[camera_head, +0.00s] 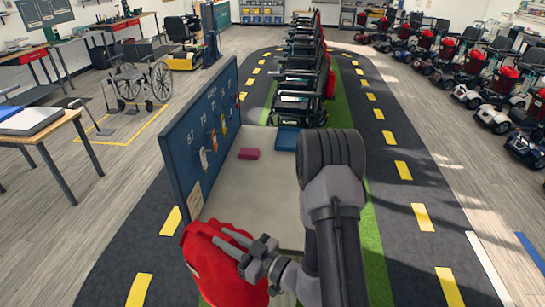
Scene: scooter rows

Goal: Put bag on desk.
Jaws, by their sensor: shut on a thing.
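My gripper (226,241) is shut on a red bag (222,278) at the bottom of the camera_head view. The bag hangs below the fingers, and its lower part is cut off by the picture edge. A desk with a pale top (273,197) lies just beyond the gripper and bag. The bag appears in front of its near left end; I cannot tell its height over the desk or whether it touches. My arm hides part of the desk's right side.
A blue board (203,140) with hanging keys or tags stands along the desk's left edge. A magenta block (249,154) and a blue tray-like item (287,139) lie toward the desk's far end. Scooters (300,75) stand in a row behind it. The middle of the desktop looks clear.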

